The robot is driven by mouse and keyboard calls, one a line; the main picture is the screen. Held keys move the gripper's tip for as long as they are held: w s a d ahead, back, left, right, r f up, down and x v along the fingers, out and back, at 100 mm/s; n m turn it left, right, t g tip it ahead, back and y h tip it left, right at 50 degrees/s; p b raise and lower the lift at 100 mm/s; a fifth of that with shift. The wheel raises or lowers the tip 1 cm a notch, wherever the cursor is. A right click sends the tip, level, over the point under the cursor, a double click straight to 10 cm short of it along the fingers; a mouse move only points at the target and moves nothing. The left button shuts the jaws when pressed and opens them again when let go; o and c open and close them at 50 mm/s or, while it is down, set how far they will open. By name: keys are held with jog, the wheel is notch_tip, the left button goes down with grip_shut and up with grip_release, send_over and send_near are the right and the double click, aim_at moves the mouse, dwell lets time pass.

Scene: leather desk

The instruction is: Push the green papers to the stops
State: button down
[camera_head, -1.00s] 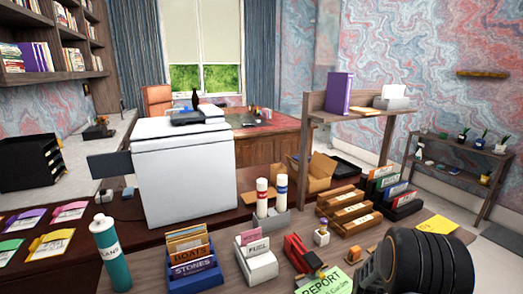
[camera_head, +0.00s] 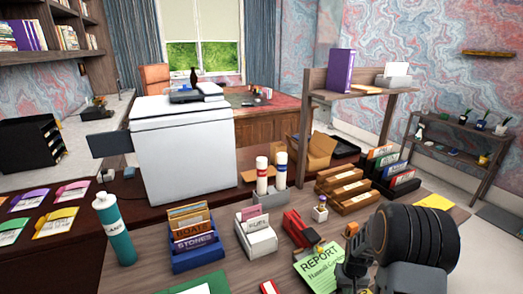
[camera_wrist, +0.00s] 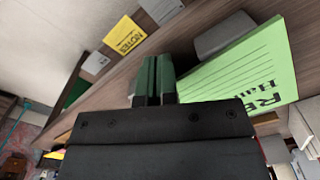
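The green papers (camera_head: 322,268), printed "REPORT", lie on the desk at the lower right in the head view, just in front of the red hole punch (camera_head: 298,228). They also show in the wrist view (camera_wrist: 250,75), right of my fingers. My gripper (camera_head: 352,268) is beside the right edge of the papers in the head view. Its two fingers (camera_wrist: 156,78) are together in the wrist view, with nothing visible between them. Whether they touch the papers I cannot tell. The stops I cannot make out clearly.
A grey block (camera_wrist: 224,36) stands near the papers in the wrist view. A yellow notes sheet (camera_wrist: 124,40) lies further off. A small stamp (camera_head: 320,210) and wooden card trays (camera_head: 345,190) stand behind the papers; card boxes (camera_head: 195,255) stand left.

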jog(key=shift+s+d, duration=0.1)
jog(key=shift+s, duration=0.05)
jog(key=shift+s+d, duration=0.2)
jog(key=shift+s, duration=0.2)
jog(key=shift+r, duration=0.15)
notch_tip(320, 180, up, 7)
jog(key=p, duration=0.5)
dwell(0.6)
jog(key=s+a+r+t, duration=0.1)
jog(key=s+a+r, duration=0.3)
jog(key=r, duration=0.3)
jog(key=s+a+r+t, duration=0.2)
jog(key=s+a+r, duration=0.2)
jog(key=r, duration=0.4)
jog(key=s+a+r+n+t, duration=0.1)
jog(key=s+a+r, duration=0.3)
jog(key=r, duration=0.4)
jog(key=shift+s, duration=0.3)
